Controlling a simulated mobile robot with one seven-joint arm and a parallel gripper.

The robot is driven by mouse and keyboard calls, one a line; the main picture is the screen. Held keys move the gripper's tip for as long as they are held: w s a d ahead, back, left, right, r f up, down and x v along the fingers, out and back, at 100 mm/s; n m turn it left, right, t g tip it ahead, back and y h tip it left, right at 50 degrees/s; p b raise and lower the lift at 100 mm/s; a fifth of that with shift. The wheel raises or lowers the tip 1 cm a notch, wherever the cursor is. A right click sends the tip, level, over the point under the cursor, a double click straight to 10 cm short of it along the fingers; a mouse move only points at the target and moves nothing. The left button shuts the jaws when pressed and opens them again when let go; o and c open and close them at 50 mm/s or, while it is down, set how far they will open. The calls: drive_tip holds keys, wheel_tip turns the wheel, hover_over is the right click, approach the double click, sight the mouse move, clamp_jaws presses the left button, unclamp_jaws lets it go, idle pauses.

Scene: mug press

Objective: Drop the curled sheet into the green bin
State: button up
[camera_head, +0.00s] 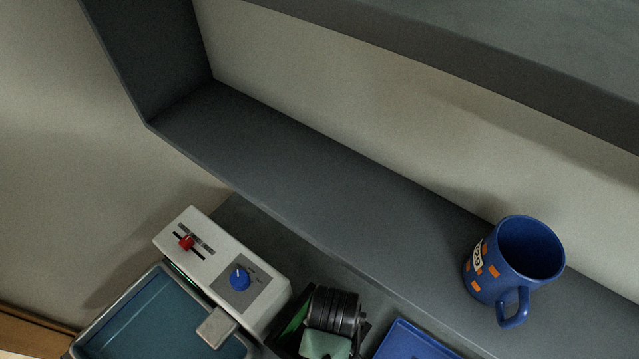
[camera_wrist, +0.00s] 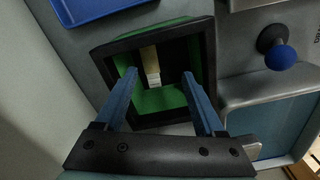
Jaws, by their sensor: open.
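The green bin (camera_wrist: 174,97) has a dark rim and green inner walls. In the wrist view it lies right below my gripper (camera_wrist: 160,75), whose two blue fingers are spread apart over its opening with nothing between them. Inside the bin lies a tan strip with a whitish printed end (camera_wrist: 151,68); it may be the curled sheet, but its shape is too small to tell. In the head view my arm hides most of the bin, and only a green sliver (camera_head: 291,332) shows.
A grey control box (camera_head: 222,262) with a red slider and blue knob stands beside a teal-topped press (camera_head: 150,325). A blue tray (camera_head: 410,343) lies on the bin's other side. A blue mug (camera_head: 490,275) with orange patches stands on the dark shelf (camera_head: 300,190).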

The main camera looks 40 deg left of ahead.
wheel_tip(320, 180, up, 8)
drive_tip(key=shift+f, duration=0.1)
idle(0.6)
